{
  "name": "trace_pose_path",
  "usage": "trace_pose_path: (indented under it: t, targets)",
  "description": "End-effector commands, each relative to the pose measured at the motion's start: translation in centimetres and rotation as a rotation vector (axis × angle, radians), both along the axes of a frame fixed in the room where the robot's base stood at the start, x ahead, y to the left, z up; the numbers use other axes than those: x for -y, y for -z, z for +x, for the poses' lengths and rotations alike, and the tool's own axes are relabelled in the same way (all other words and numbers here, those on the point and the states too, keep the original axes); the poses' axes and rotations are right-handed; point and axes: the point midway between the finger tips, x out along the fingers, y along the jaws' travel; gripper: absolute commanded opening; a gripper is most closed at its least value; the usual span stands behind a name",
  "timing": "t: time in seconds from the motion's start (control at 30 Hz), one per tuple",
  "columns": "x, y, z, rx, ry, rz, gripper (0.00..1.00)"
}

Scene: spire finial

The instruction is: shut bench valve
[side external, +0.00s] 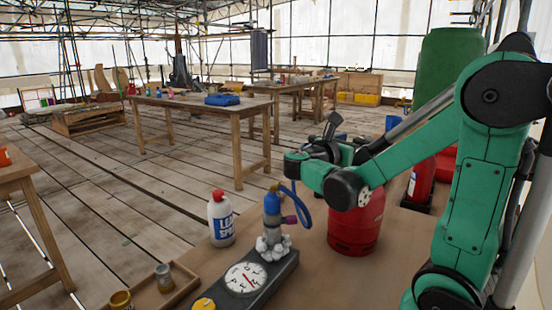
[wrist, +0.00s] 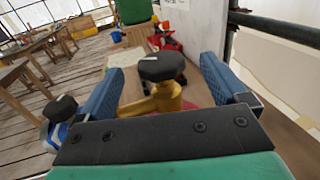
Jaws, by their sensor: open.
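The red gas cylinder (side external: 352,228) stands upright on the bench; my arm hides its top in the side view. In the wrist view, a black valve knob (wrist: 161,67) sits on a brass valve body (wrist: 163,97) above the cylinder's red top (wrist: 188,122). My gripper (wrist: 163,72) is open, with one blue finger on each side of the knob and a visible gap to each. Whether the fingertips are level with the knob is hard to tell. My gripper also shows above the cylinder in the side view (side external: 345,145).
A gauge block (side external: 245,280) with a blue-topped fitting (side external: 272,208) and hose stands left of the cylinder. A red extinguisher (side external: 421,182) and a large green cylinder (side external: 447,75) are behind. Small jars (side external: 164,278) sit front left.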

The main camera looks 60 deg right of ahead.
Motion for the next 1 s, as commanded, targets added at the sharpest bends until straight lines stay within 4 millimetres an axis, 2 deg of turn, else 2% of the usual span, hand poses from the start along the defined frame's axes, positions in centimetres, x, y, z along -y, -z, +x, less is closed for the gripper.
trace_pose_path:
  t: [0.17,0.5,0.83,0.87,1.0]
  targets:
    - [0.6,0.8,-0.2,0.001,0.003,0.001,0.93]
    - [4.8,0.8,-1.3,0.002,0.001,0.001,0.93]
    - [5.4,0.7,-1.4,0.002,-0.003,0.001,0.93]
    - [5.4,0.7,-1.4,0.002,-0.003,0.001,0.90]
    - [5.4,0.7,-1.5,0.002,-0.003,0.001,0.50]
